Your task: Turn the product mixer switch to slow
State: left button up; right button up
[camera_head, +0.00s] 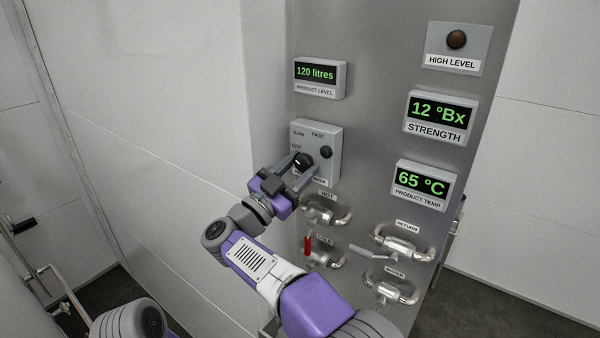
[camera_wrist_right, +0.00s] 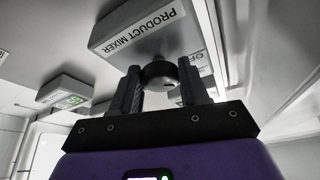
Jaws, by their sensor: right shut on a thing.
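In the right wrist view the dark round knob (camera_wrist_right: 160,75) is between the fingers, below the PRODUCT MIXER label (camera_wrist_right: 145,30). The knob's pointing direction is not clear. My left gripper is not in view.
The product level display (camera_head: 320,77) is above the box. Strength (camera_head: 440,117) and product temp (camera_head: 424,184) displays are to the right. Below are pipe valves, one with a red handle (camera_head: 308,246) and a hot one (camera_head: 326,212) close under my right gripper.

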jog(key=shift+a+m+g+h, duration=0.1)
jog(key=shift+m+g+h, duration=0.45)
jog(key=shift+m, duration=1.25)
jog(key=shift+m+g, duration=0.3)
jog(key=shift+g, duration=0.05)
jog(key=o, duration=1)
jog(key=shift+o, duration=0.2)
jog(key=b+v, duration=0.1)
jog(key=v, duration=0.6)
jog(key=shift+s+a, duration=0.2)
